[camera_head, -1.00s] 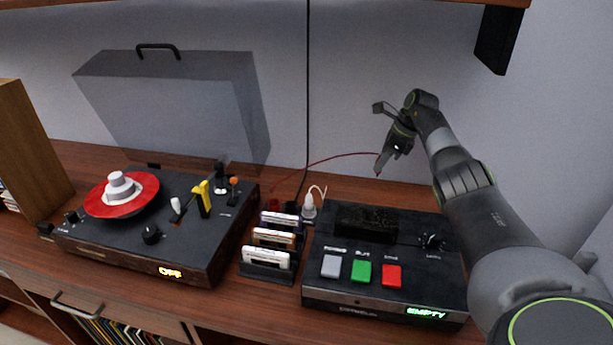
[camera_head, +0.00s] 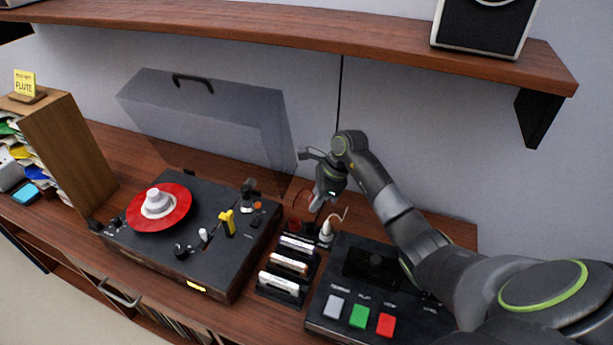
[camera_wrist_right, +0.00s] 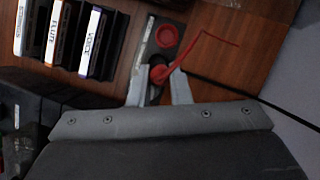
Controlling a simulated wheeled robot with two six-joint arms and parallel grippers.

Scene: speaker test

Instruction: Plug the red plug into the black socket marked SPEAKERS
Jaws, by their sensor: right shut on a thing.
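My right gripper (camera_head: 318,203) is shut on the red plug (camera_wrist_right: 158,73), in the air above the back of the table between the two players. In the wrist view the plug sits between the fingertips (camera_wrist_right: 160,88), with its red cable running up and right. A red round socket (camera_wrist_right: 166,36) lies just beyond the plug on a dark strip. The black socket is mostly hidden there by the plug and fingers; in the head view a dark socket (camera_head: 307,228) shows dimly below my gripper. I cannot read SPEAKERS. I cannot tell whether plug and socket touch. My left gripper is out of view.
A white plug (camera_head: 326,231) with a pale cord stands right of the dark socket. A cartridge rack (camera_head: 278,290) is in front. A turntable (camera_head: 150,245) with a clear lid (camera_head: 215,125) is left, a cassette player (camera_head: 345,295) right. A shelf (camera_head: 300,30) hangs above.

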